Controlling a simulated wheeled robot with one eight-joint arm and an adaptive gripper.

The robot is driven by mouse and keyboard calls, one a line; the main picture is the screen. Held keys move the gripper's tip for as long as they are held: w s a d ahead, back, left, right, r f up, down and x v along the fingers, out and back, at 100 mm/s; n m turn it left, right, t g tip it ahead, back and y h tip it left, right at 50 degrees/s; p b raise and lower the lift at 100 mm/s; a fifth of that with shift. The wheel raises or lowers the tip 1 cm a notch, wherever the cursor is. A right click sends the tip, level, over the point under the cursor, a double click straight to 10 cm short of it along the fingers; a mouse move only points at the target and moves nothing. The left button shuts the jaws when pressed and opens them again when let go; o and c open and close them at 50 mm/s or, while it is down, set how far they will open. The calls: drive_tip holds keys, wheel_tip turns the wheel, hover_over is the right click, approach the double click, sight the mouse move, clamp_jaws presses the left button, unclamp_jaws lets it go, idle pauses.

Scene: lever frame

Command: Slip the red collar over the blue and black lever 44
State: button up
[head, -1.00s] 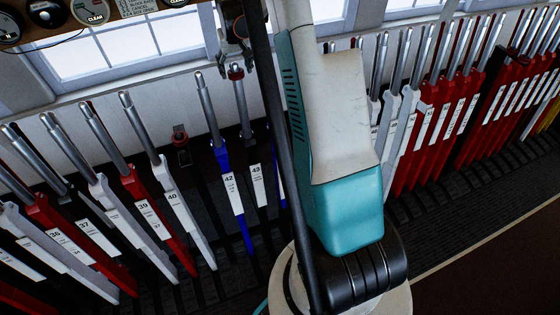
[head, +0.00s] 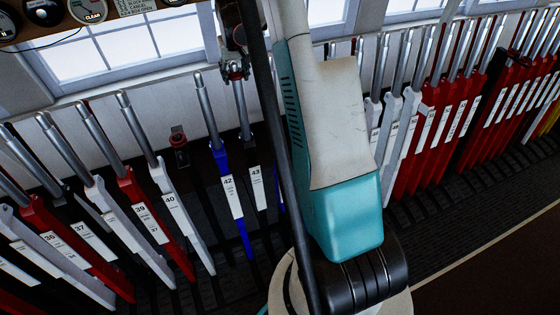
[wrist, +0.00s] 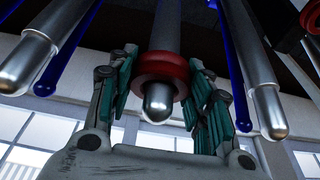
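The red collar (wrist: 160,72) sits around a metal lever handle in the wrist view, with the rounded tip (wrist: 158,103) poking through it. In the head view that handle (head: 240,107) lines up with plate 43 (head: 257,186). My gripper (wrist: 162,75) has its fingers on both sides of the collar; whether the pads press on it cannot be told. In the head view my gripper (head: 235,72) is at the top of the handle and partly covers the collar. Blue lever 44 (head: 281,190) seems to be the sliver beside my arm, mostly hidden; its plate is not visible.
Blue lever 42 (head: 221,160) stands close to the left. In the wrist view, handles with blue parts (wrist: 236,60) flank the collar on both sides. A second red ring (head: 179,134) is further left, and red levers (head: 420,150) crowd the right. Windows (head: 140,48) are behind.

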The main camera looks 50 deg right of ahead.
idle(0.4)
drive_tip(key=shift+w+d+r+p, duration=0.1)
drive_tip(key=shift+w+r+p, duration=0.15)
drive_tip(key=shift+r+p, duration=0.8)
drive_tip(key=shift+w+d+r+p, duration=0.15)
drive_tip(key=shift+w+r+p, duration=0.15)
drive_tip(key=shift+r, duration=1.4)
drive_tip(key=shift+w+d+r+p, duration=0.15)
drive_tip(key=shift+r+p, duration=0.5)
drive_tip(key=shift+r, duration=0.75)
